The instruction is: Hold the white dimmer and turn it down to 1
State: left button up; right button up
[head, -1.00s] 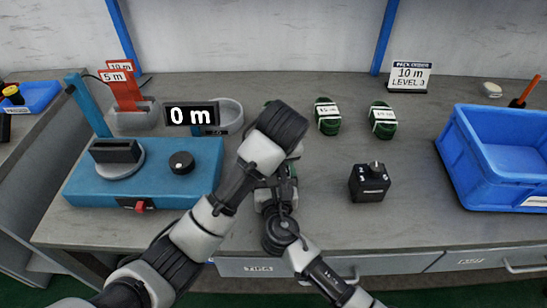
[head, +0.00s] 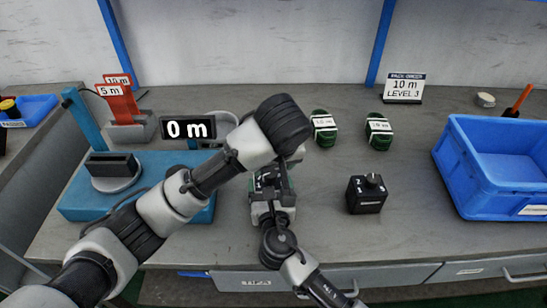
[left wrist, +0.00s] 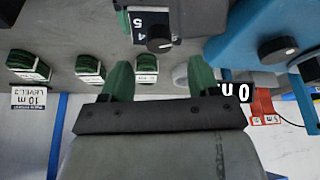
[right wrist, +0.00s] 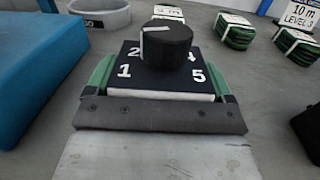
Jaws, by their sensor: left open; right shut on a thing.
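The white dimmer (right wrist: 160,90) has a white body, a dark numbered top and a round black knob (right wrist: 166,45). In the right wrist view a white line shows on the knob; I cannot tell which number it marks. My right gripper (head: 272,195) is shut on the dimmer's sides, and the dimmer stands upright between the fingers. Its top also shows in the head view (head: 268,181), partly hidden by my left arm. My left gripper (left wrist: 160,75) is open and empty; in the left wrist view the dimmer (left wrist: 150,22) lies ahead of its fingers, apart from them.
A black dimmer (head: 367,196) stands to the right. Behind are green coils (head: 323,130), a "0 m" display (head: 188,129) and a "10 m LEVEL 3" sign (head: 404,89). A blue machine (head: 78,203) is at left, a blue crate (head: 470,190) at right. The bench between crate and coils is clear.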

pick_arm(q)
jog(key=shift+v, duration=1)
pick_arm(e)
jog(key=o, duration=0.8)
jog(key=shift+c, duration=0.2)
